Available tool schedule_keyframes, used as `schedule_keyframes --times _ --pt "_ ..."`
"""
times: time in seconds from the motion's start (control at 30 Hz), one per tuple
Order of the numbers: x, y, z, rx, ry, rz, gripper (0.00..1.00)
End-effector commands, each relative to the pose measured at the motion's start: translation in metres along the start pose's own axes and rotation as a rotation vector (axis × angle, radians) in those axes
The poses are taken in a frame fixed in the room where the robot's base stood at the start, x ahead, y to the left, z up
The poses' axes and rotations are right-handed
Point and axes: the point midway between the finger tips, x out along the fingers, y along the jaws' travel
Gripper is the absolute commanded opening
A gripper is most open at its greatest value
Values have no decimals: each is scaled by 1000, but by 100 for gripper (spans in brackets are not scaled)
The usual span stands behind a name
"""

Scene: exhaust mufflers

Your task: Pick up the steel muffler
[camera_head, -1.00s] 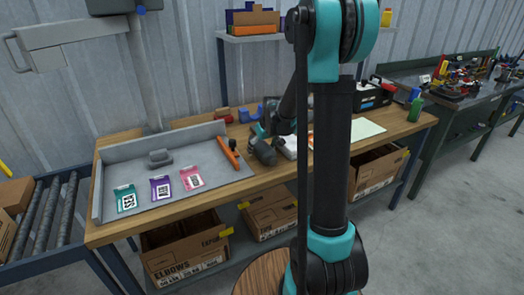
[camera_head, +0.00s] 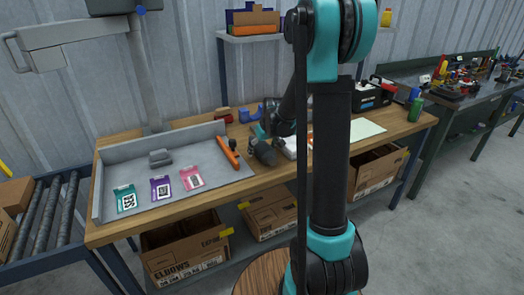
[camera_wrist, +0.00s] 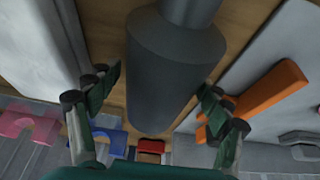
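A dark grey cylindrical muffler with a narrower neck (camera_wrist: 176,62) lies on the wooden bench, between the two fingers of my gripper (camera_wrist: 158,98) in the wrist view. The fingers are spread wide, one on each side, with gaps visible between them and the muffler's body. In the head view the muffler (camera_head: 265,153) shows small on the bench just right of the grey tray, and my arm hides part of the area around it.
A grey tray (camera_head: 219,182) holds three coloured cards, a grey block (camera_head: 160,158) and an orange part (camera_head: 228,152). Red and blue parts (camera_head: 249,114) lie behind my gripper. A pale sheet (camera_head: 366,130) and a black toolbox (camera_head: 374,94) are to the right.

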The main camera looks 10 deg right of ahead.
Motion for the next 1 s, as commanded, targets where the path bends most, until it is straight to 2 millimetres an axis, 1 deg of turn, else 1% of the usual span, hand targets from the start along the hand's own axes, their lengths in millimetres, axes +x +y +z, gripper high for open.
schedule_keyframes --times 0.03,0.07,0.5,0.53,0.83,1.0 --pt "0 0 0 0 0 0 69" --pt "0 0 0 0 0 0 65" --pt "0 0 0 0 0 0 11" --pt "0 0 0 0 0 0 9" --pt "-2 0 -1 0 0 0 9" --pt "-12 0 -5 0 0 0 9"
